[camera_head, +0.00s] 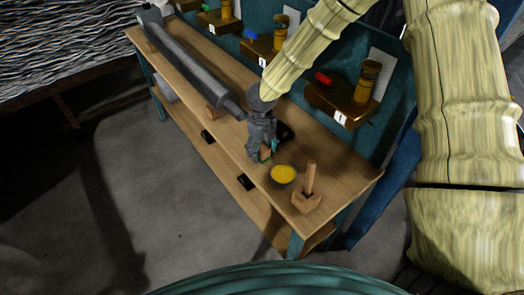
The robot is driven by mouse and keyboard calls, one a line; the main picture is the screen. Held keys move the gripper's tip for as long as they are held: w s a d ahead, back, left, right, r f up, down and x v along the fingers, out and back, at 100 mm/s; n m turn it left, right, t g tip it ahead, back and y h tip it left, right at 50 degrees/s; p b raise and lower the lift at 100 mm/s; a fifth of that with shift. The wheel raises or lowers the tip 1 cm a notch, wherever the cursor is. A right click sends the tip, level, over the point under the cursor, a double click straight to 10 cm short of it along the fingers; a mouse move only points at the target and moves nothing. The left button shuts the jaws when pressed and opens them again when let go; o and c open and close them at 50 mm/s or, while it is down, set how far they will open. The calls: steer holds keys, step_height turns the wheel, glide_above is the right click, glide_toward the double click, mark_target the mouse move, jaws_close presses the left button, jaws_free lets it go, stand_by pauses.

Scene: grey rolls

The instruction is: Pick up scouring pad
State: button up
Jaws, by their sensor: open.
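My gripper (263,153) points down over the wooden bench top, left of a yellow round bowl or tub (284,173). Its jaws are open. A small green and orange-brown patch shows at the fingertips; it may be the scouring pad, but it is too small and too covered by the fingers to be sure. I cannot tell whether the fingers touch it. No other scouring pad can be made out.
The wooden bench (335,178) carries a long grey roll (190,65) at left and a wooden block with an upright peg (307,192) near the right end. A black item (286,134) lies behind my gripper. Brass-coloured boxes (342,103) line the teal back panel.

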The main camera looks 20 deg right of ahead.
mark_target(262, 148)
steer(key=c, duration=1.1)
steer(key=shift+r, duration=0.15)
steer(key=shift+w+r, duration=0.1)
steer(key=shift+r, duration=0.1)
steer(key=r, duration=0.1)
steer(key=r+b, duration=0.1)
steer(key=r, duration=0.1)
steer(key=shift+s+a, duration=0.1)
steer(key=shift+s, duration=0.1)
steer(key=s+a+b, duration=0.1)
steer(key=s+a, duration=0.1)
steer(key=s, duration=0.2)
steer(key=s+a+r+b, duration=0.1)
steer(key=s+a, duration=0.2)
steer(key=s, duration=0.2)
steer(key=s+a+b, duration=0.2)
steer(key=s+a, duration=0.1)
steer(key=s, duration=0.1)
steer(key=shift+s+r, duration=0.2)
steer(key=shift+s, duration=0.05)
steer(key=shift+o, duration=0.6)
